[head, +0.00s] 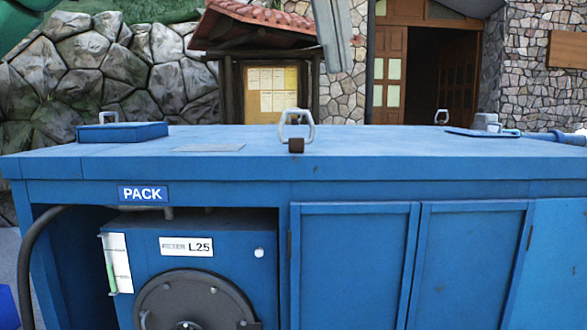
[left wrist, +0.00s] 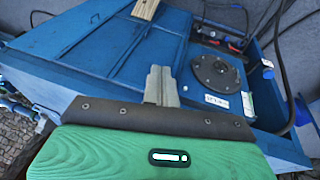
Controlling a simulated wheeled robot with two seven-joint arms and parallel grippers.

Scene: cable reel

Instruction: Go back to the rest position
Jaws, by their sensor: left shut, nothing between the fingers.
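My left gripper (left wrist: 161,72) shows in the left wrist view, with its grey fingers together and nothing between them. The green wrist body and a dark band fill the lower part of that view. In the head view, grey fingers that look like my left gripper (head: 335,66) hang in from the top edge, above and apart from the blue bench (head: 400,165). A piece of my green arm shows at the top left corner. My right gripper is in neither view.
The bench carries a blue box (head: 122,132) at the left and a metal handle with a brown block (head: 296,145) near the middle. Much of the bench top is clear.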

